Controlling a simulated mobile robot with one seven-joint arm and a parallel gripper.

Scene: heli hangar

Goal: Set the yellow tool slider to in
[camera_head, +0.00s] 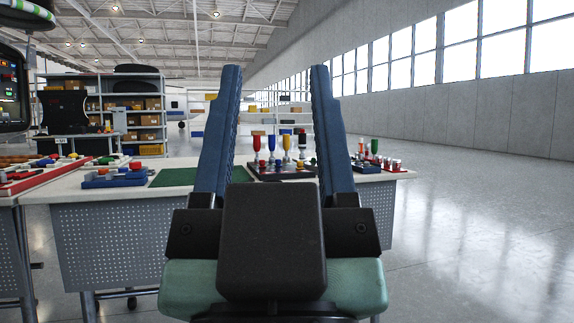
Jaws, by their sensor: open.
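My gripper (276,76) is open and empty in the middle foreground, its two long blue fingers pointing up and away. Between the fingers, farther off on the workbench, stands a dark holder (262,173) with upright coloured tools. The gripper is apart from the holder, and the right finger hides part of the holder's right side.
The workbench (110,189) carries a green mat (176,177), a blue tray (115,181) with coloured parts, and more small items at the right end. Another bench with red trays stands at the left. Shelves (140,108) are behind. The floor at right is clear.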

